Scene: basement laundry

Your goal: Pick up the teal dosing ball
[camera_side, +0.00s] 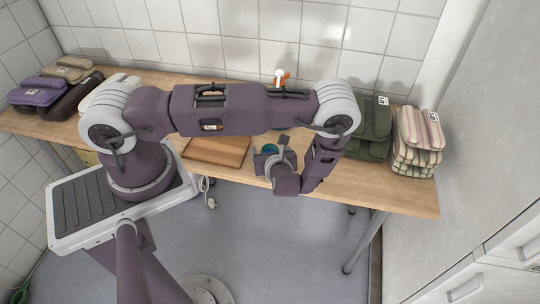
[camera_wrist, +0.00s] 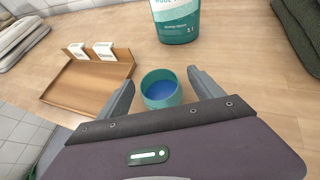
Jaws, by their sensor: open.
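The teal dosing ball (camera_wrist: 161,101) is a round, open-topped cup with a blue inside, standing on the wooden table in the wrist view. In the side view a bit of teal (camera_side: 270,148) beside my gripper looks like the same ball, mostly hidden by my arm. My gripper (camera_wrist: 160,79) is open, with one finger on each side of the ball in the wrist view. I see no clear contact, and I cannot tell how far above the table the fingers are.
A teal detergent container (camera_wrist: 176,22) stands just beyond the ball. A shallow wooden tray (camera_wrist: 110,90) with two white labelled cards lies to the left. Folded green towels (camera_side: 372,130) and striped towels (camera_side: 417,142) are stacked at the right; more textiles (camera_side: 62,85) lie far left.

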